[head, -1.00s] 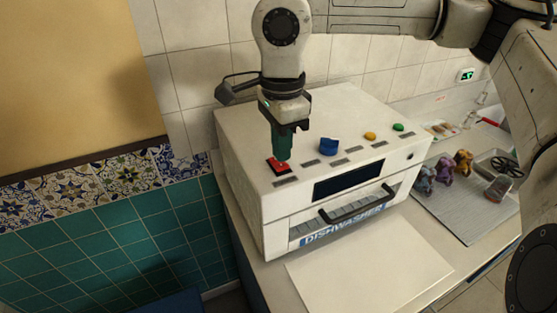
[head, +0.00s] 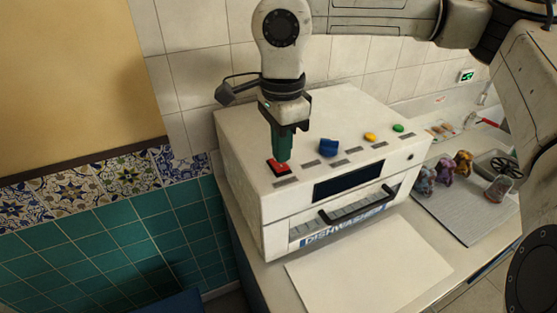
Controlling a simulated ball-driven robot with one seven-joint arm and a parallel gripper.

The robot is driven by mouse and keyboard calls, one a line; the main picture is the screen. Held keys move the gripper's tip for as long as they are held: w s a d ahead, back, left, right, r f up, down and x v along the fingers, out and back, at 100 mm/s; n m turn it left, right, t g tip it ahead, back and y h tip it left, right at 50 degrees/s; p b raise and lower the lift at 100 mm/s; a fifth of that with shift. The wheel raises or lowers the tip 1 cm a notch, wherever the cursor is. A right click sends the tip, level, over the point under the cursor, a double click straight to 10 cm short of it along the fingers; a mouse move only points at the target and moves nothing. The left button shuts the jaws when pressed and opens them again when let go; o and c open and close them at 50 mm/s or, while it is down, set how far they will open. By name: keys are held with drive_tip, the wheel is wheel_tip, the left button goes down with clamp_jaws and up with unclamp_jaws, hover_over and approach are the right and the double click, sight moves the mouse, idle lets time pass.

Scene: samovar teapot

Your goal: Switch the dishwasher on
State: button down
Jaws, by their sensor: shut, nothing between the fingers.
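The dishwasher (head: 236,150) is a white box on the counter, with a dark display (head: 348,181) and a dark door handle (head: 357,205) on its front. On its top are a red button (head: 278,167) at the left, a blue knob (head: 328,147), a yellow button (head: 370,137) and a green button (head: 398,128). My gripper (head: 284,158) is shut and empty, pointing down over the red button with its green fingers at the button's right side. I cannot tell whether the tips touch it. The small labels in front of the controls are unreadable.
A white sheet or board (head: 370,262) lies in front of the dishwasher. A tiled wall stands close behind the dishwasher.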

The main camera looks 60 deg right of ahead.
sight(281, 166)
drive_tip(key=shift+f+b, duration=0.85)
drive_tip(key=shift+f, duration=0.05)
idle(1.0)
drive_tip(key=shift+r+p, duration=1.8)
drive_tip(key=shift+r, duration=1.75)
